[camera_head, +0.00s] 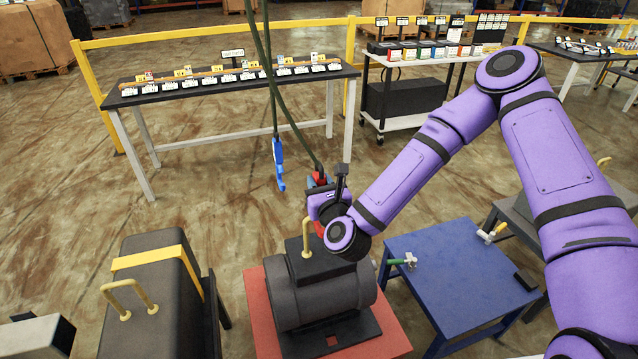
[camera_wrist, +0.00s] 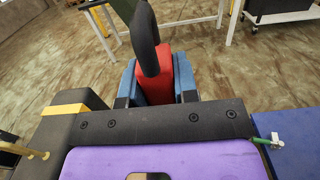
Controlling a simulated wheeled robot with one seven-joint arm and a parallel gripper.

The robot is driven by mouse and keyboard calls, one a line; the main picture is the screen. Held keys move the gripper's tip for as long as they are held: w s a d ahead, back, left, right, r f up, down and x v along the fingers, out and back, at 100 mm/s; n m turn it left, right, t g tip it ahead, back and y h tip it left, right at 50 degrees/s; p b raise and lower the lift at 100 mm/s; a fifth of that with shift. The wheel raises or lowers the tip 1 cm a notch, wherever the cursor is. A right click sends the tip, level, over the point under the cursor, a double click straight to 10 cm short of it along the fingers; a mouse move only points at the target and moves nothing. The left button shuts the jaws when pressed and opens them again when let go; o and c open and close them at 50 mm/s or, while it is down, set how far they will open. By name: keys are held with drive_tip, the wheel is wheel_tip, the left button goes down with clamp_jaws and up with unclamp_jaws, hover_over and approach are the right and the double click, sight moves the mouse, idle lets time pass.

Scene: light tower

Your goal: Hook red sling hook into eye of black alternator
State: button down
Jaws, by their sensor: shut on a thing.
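The red sling hook (camera_head: 320,179) hangs on a green sling, and my gripper (camera_head: 324,186) is shut on its red body. In the wrist view, the red hook body (camera_wrist: 153,77) sits between the blue finger pads of my gripper (camera_wrist: 155,85), with a thick dark curved piece rising above it. The black alternator (camera_head: 320,292) rests below my gripper in the head view. Its tan eye (camera_head: 306,240) stands on top, below and slightly left of the hook and apart from it in the picture. My wrist partly covers the alternator's top; its eye is not clear in the wrist view.
A blue hook (camera_head: 278,165) hangs on another green sling to the left. The alternator stands on a red table (camera_head: 263,325). A black machine with a yellow band (camera_head: 150,258) stands left; a blue table (camera_head: 460,275) stands right. A long parts table (camera_head: 235,85) is behind, across open floor.

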drive_tip(key=shift+f, duration=0.8)
drive_tip(key=c, duration=0.8)
unclamp_jaws()
drive_tip(key=shift+s, duration=0.1)
drive_tip(key=v, duration=1)
drive_tip(key=shift+s+f, duration=0.15)
drive_tip(key=shift+s, duration=0.1)
drive_tip(key=shift+d, duration=0.1)
